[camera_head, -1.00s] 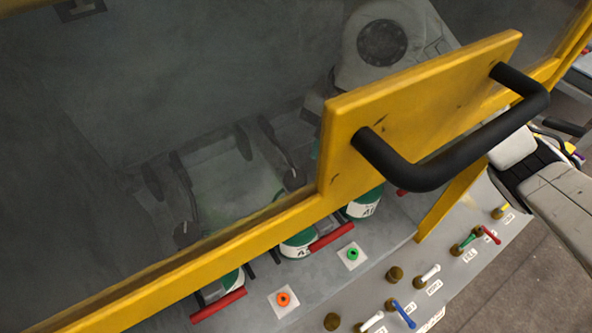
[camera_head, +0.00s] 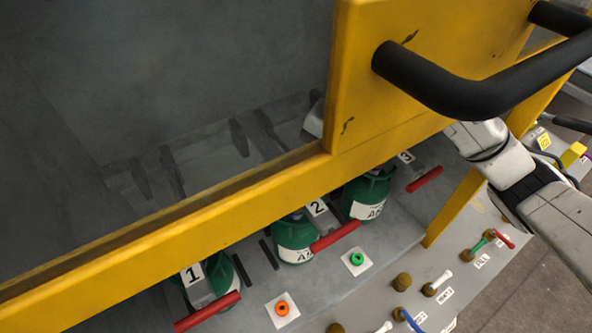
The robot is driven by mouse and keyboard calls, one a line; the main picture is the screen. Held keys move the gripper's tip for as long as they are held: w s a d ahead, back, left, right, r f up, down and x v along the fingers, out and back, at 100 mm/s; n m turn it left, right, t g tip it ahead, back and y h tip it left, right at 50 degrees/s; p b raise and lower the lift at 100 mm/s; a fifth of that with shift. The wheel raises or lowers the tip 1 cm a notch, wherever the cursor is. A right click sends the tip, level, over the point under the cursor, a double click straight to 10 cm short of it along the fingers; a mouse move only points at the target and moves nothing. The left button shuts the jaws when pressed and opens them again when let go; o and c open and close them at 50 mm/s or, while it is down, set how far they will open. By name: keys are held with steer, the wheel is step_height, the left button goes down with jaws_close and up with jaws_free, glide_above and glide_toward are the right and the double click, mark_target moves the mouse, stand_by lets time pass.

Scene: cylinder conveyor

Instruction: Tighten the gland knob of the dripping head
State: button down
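Three numbered grey heads with red bars sit over green cylinders: head 1 (camera_head: 196,285), head 2 (camera_head: 319,213) and head 3 (camera_head: 407,160). Green cylinders stand beneath head 2 (camera_head: 296,243) and near head 3 (camera_head: 367,197). I cannot make out a drip on any head, or tell which part is its gland knob. My arm comes in from the right and passes behind the yellow guard's edge.
The yellow guard frame (camera_head: 190,243) and its black handle (camera_head: 480,90) cross in front of the heads. An orange button (camera_head: 282,308) and a green button (camera_head: 356,259) sit on the grey ledge. Brown knobs (camera_head: 403,281) and coloured levers (camera_head: 502,240) stand at lower right.

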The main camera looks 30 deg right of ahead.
steer(key=shift+a, duration=0.1)
stand_by(0.4)
steer(key=shift+s+a+b, duration=0.1)
steer(key=shift+a+b, duration=0.1)
steer(key=shift+b, duration=0.15)
steer(key=shift+s+a+b, duration=0.2)
steer(key=shift+a+b, duration=0.05)
steer(key=shift+b, duration=0.1)
steer(key=shift+s+a+b, duration=0.2)
steer(key=shift+a+b, duration=0.05)
steer(key=shift+b, duration=0.1)
steer(key=shift+s+a+b, duration=0.2)
steer(key=shift+a+b, duration=0.4)
steer(key=shift+a, duration=0.05)
steer(key=shift+s, duration=0.15)
stand_by(0.3)
steer(key=shift+s+d, duration=0.1)
steer(key=shift+s, duration=0.05)
steer(key=w+p+v, duration=0.1)
steer(key=p+v, duration=0.2)
steer(key=v, duration=0.3)
steer(key=shift+s+a+r, duration=0.2)
steer(key=shift+a+r, duration=0.15)
steer(key=shift+a, duration=0.15)
